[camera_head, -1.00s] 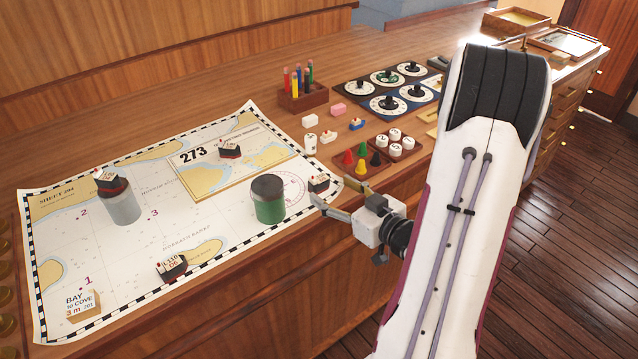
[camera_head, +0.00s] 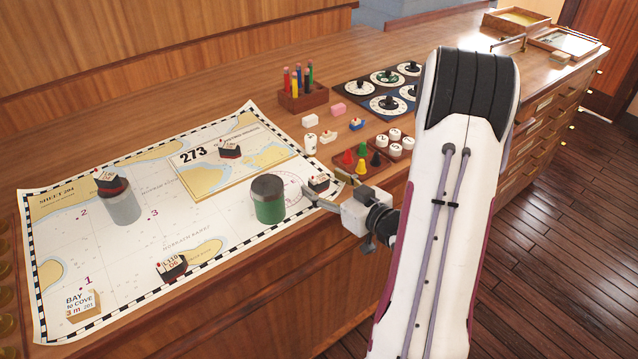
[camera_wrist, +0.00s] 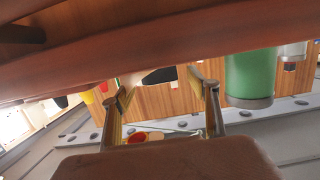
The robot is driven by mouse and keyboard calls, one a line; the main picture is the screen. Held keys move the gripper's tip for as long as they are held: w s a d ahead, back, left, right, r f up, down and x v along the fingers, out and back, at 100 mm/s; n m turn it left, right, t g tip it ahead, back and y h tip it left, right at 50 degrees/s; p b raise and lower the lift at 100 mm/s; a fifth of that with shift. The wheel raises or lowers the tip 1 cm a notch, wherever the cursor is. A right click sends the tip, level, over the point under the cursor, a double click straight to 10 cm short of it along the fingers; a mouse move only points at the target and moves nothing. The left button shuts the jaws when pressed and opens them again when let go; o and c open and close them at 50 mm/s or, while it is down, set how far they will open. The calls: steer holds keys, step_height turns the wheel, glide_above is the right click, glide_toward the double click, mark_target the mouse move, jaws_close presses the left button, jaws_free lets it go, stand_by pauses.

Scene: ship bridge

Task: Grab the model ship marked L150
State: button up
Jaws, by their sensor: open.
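Several small dark-hulled model ships with white tops are in the head view. One ship (camera_head: 318,183) is at the chart's right edge, beside the green cylinder. Another (camera_head: 172,266) near the front edge has a label that looks like L110. A third (camera_head: 230,150) is on the raised 273 panel, and another (camera_head: 110,183) is on a grey cylinder. I cannot read L150 on any of them. My gripper (camera_head: 328,190) is open and empty, its fingers close to the right-edge ship. In the wrist view a dark hull (camera_wrist: 158,76) shows beyond and between the open fingers (camera_wrist: 166,95).
A green cylinder (camera_head: 269,203) with a dark top stands left of my gripper. A tray of coloured cones (camera_head: 361,162) and a tray of white pieces (camera_head: 395,143) lie behind it. The chart (camera_head: 120,265) has bare room at its front. The counter's front edge runs below my gripper.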

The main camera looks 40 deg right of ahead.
steer(key=shift+w+f, duration=0.15)
steer(key=shift+w, duration=0.5)
steer(key=shift+w+f, duration=0.15)
steer(key=shift+w, duration=0.5)
steer(key=c, duration=1.1)
